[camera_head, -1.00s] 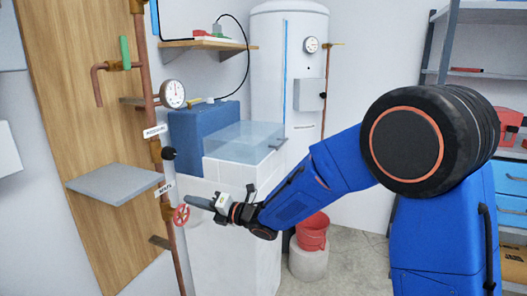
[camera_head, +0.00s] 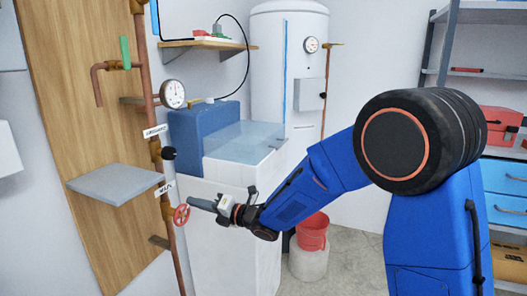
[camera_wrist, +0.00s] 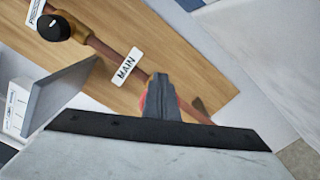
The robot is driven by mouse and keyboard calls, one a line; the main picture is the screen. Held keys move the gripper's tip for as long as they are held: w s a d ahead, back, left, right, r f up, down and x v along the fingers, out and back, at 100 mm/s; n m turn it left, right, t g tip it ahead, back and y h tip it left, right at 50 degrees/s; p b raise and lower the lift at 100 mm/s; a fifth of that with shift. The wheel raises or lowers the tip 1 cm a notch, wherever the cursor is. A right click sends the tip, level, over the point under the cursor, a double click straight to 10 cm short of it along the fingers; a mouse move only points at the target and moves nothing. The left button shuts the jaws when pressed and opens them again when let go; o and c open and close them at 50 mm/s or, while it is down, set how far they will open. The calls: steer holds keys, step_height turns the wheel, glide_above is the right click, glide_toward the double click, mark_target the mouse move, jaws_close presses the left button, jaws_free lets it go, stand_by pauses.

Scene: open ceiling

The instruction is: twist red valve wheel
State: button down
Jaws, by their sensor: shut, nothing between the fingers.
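The red valve wheel (camera_head: 181,215) sits low on the copper pipe, below the MAIN label (camera_head: 164,189). My gripper (camera_head: 193,203) points left at the wheel, its fingers together and empty, with the tips at or very near the wheel's right side. I cannot tell whether they touch. In the wrist view the fingers (camera_wrist: 161,97) cover most of the red wheel (camera_wrist: 143,103), and only a bit of red shows beside them. The MAIN label (camera_wrist: 127,65) is just beyond.
A grey shelf (camera_head: 115,184) juts from the wooden board left of the pipe. A black knob (camera_head: 168,153) and a pressure gauge (camera_head: 172,94) are higher on the pipe. A white tiled block with a clear-topped basin (camera_head: 243,140) stands close behind my gripper. A red bucket (camera_head: 312,231) is to the right.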

steer(key=shift+w+d+f, duration=0.15)
steer(key=shift+w+f, duration=0.15)
steer(key=shift+f, duration=0.35)
steer(key=shift+w+f, duration=0.15)
steer(key=shift+f, duration=0.55)
steer(key=shift+w+d, duration=0.1)
steer(key=shift+w, duration=0.05)
stand_by(0.3)
steer(key=v, duration=0.6)
steer(key=shift+w, duration=0.2)
stand_by(0.3)
steer(key=shift+d, duration=0.15)
steer(key=shift+r, duration=0.1)
